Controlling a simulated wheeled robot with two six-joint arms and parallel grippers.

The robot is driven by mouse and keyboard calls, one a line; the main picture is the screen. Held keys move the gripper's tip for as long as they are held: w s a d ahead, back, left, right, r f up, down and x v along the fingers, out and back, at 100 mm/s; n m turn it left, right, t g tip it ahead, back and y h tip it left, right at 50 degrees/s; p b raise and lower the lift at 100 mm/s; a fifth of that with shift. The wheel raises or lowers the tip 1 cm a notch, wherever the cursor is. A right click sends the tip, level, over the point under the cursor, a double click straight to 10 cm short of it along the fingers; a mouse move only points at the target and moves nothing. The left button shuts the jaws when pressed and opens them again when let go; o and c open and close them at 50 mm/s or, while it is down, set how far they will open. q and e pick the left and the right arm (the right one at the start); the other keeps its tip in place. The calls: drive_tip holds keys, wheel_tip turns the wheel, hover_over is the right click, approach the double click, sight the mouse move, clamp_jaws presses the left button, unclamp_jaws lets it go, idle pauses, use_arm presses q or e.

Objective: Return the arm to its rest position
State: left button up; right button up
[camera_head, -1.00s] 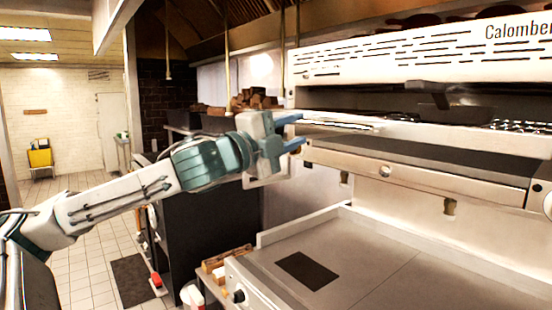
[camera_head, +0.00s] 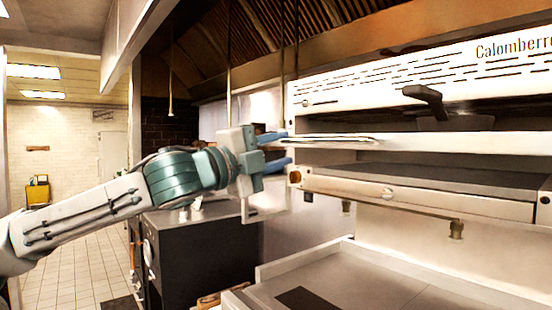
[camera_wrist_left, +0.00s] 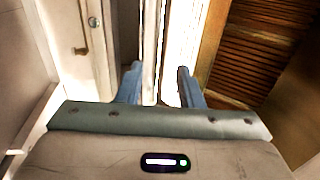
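My left arm comes in from the left in the head view, reaching out level toward the grill unit. My left gripper (camera_head: 276,151) is at its end, beside the left end of the unit's metal rail (camera_head: 330,140). Its two blue fingers are apart, and I see nothing held between them. In the left wrist view the fingers (camera_wrist_left: 158,84) are also spread, with a bright upright strip behind the gap. I cannot tell whether the fingertips touch the rail. My right arm and gripper are not in view.
The grill unit (camera_head: 400,75) with a dark handle (camera_head: 428,100) fills the upper right. A flat griddle (camera_head: 370,283) lies below it. A dark cabinet (camera_head: 200,255) stands behind my forearm. Tiled floor (camera_head: 70,270) is open at the left.

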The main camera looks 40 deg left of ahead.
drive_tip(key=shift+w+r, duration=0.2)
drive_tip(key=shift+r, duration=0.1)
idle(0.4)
